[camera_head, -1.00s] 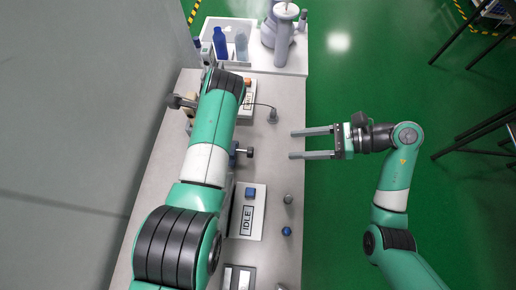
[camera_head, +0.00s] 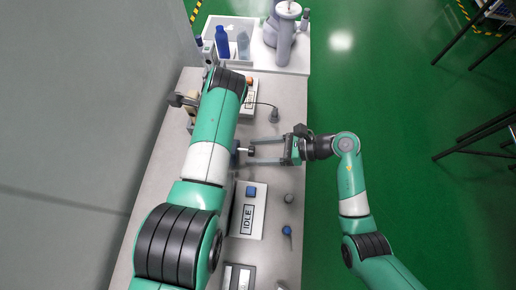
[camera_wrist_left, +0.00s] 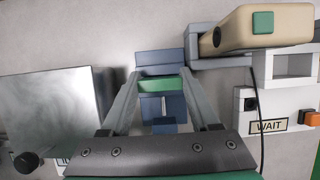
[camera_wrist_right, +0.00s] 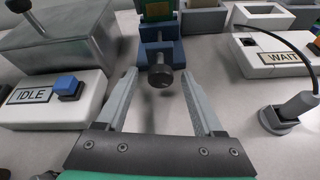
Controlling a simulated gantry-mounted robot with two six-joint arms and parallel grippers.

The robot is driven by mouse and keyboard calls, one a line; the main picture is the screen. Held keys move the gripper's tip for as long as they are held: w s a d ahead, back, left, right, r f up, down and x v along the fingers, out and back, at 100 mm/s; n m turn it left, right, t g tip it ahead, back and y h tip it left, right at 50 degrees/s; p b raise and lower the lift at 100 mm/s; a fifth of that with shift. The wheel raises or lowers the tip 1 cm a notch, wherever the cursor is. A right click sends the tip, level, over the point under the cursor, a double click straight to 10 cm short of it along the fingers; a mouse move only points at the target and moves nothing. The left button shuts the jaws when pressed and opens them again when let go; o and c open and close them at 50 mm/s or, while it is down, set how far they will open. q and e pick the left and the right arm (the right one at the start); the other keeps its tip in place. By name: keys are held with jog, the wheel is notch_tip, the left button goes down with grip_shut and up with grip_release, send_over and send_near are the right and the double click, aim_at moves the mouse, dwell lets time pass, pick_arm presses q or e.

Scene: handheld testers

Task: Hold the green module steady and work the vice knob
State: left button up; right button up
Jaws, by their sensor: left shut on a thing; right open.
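The green module shows as a green edge between the left fingers in the left wrist view (camera_wrist_left: 160,84), and in the right wrist view (camera_wrist_right: 157,9) it sits at the top of the blue vice (camera_wrist_right: 160,45). My left gripper (camera_wrist_left: 160,82) is shut on it; in the head view the left arm hides it. The dark round vice knob (camera_wrist_right: 160,77) faces my right gripper; it also shows in the head view (camera_head: 251,150). My right gripper (camera_wrist_right: 158,78) is open, with its fingertips on either side of the knob and gaps showing.
A box labelled IDLE (camera_wrist_right: 45,98) with a blue button stands left of the vice in the right wrist view, before a metal block (camera_wrist_right: 70,40). A WAIT box (camera_wrist_right: 262,55) and a cabled plug (camera_wrist_right: 288,113) stand to the right. A beige tester (camera_wrist_left: 265,28) lies near the left gripper.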

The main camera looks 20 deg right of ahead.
grip_shut()
jog(key=m+g+y, duration=0.1)
jog(key=m+g, duration=0.1)
jog(key=m, duration=0.1)
jog(key=shift+w+d, duration=0.1)
jog(key=shift+w, duration=0.05)
dwell(0.5)
grip_release()
jog(key=v, duration=1.2)
jog(key=shift+f, duration=0.1)
pick_arm(q)
jog(key=o, duration=1.5)
jog(key=shift+c, duration=0.2)
